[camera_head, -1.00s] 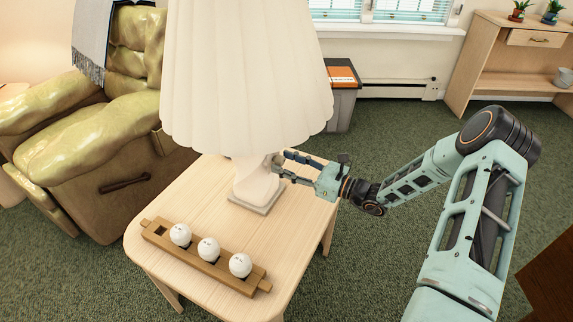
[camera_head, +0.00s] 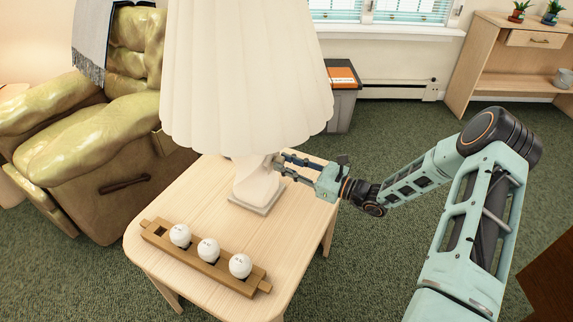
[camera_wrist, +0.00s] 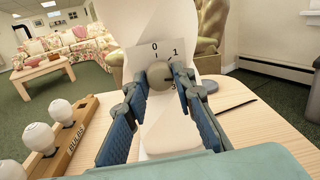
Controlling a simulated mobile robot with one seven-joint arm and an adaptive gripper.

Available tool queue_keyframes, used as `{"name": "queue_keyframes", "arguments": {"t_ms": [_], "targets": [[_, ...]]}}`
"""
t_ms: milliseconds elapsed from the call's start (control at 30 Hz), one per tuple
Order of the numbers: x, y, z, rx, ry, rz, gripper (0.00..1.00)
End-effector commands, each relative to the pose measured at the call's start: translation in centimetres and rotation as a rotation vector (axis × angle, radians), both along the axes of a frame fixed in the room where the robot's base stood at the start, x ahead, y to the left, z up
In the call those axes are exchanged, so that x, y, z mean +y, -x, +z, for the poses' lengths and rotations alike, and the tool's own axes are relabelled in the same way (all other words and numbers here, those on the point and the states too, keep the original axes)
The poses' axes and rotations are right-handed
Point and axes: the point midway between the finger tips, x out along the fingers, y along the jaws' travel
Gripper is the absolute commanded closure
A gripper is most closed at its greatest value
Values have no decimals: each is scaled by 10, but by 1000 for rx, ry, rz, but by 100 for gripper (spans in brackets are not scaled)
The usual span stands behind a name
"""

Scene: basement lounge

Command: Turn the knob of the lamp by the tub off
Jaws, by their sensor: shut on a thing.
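The lamp (camera_head: 245,70) has a large cream pleated shade and a white base (camera_head: 256,185) on a light wood table. In the wrist view its round grey-beige knob (camera_wrist: 158,74) sits on a plate (camera_wrist: 145,57) marked 0, 1 and 3; other marks are hidden by the knob and fingers. My gripper (camera_head: 278,163) reaches the base from the right. In the wrist view my gripper (camera_wrist: 161,84) has one finger on each side of the knob and is shut on it. I cannot tell which mark the knob points to.
A wooden rack (camera_head: 155,234) with white bulbs lies at the table's (camera_head: 215,215) front. A grey bin (camera_head: 342,108) with an orange top stands behind the table. A green recliner (camera_head: 70,150) is at left. Carpet is clear at right, beyond my arm.

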Motion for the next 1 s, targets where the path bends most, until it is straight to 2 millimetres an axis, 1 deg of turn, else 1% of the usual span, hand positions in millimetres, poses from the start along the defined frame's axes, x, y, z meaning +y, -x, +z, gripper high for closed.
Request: {"name": "queue_keyframes", "arguments": {"t_ms": [267,1000], "targets": [[0,0,-2,-178,99,0,100],[-1,-1,-4,-797,439,1,100]]}}
